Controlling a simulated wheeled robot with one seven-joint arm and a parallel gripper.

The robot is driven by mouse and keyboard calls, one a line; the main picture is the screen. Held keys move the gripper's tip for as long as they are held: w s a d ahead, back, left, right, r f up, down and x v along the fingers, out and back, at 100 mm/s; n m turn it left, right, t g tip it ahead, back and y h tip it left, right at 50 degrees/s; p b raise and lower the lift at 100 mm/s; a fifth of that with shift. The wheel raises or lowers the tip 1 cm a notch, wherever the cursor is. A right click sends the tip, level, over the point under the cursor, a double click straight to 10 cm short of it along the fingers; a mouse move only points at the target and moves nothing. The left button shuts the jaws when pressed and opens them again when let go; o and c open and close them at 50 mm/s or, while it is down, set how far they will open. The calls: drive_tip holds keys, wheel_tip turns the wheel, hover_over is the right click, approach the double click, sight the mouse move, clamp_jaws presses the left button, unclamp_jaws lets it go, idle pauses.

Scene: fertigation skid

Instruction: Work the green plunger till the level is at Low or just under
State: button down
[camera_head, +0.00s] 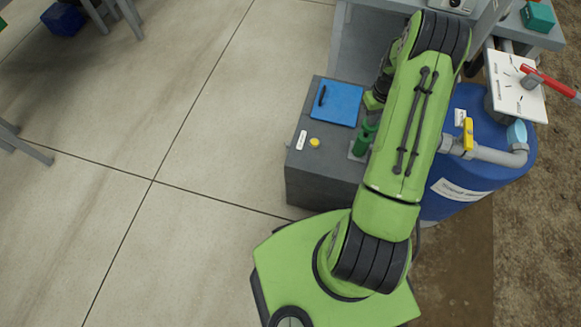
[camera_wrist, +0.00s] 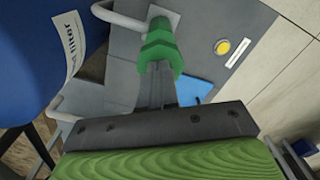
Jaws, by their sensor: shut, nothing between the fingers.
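The green plunger (camera_head: 363,138) stands on the dark grey box, partly hidden by my arm. In the wrist view its stepped green body (camera_wrist: 160,42) is just beyond my fingers, with a pale plate behind it. My gripper (camera_wrist: 157,78) is shut and empty, its grey fingers pointing at the plunger. The fingertips overlap the plunger's near end in the picture; I cannot tell whether they touch it. In the head view my gripper is mostly hidden behind my arm. No level mark reading Low is legible in either view.
The dark grey box (camera_head: 300,180) carries a blue lid (camera_head: 337,102) and a yellow button (camera_head: 314,142). At right are a blue barrel (camera_head: 505,150), a grey pipe with a yellow valve handle (camera_head: 468,134), and a white marked plate (camera_head: 508,97) with a red lever (camera_head: 548,82).

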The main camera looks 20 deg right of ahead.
drive_tip(key=shift+f+b, duration=1.25)
drive_tip(key=shift+f, duration=0.85)
drive_tip(key=shift+r, duration=0.1)
wheel_tip(320, 180, up, 8)
drive_tip(key=p, duration=0.5)
drive_tip(key=shift+f, duration=0.35)
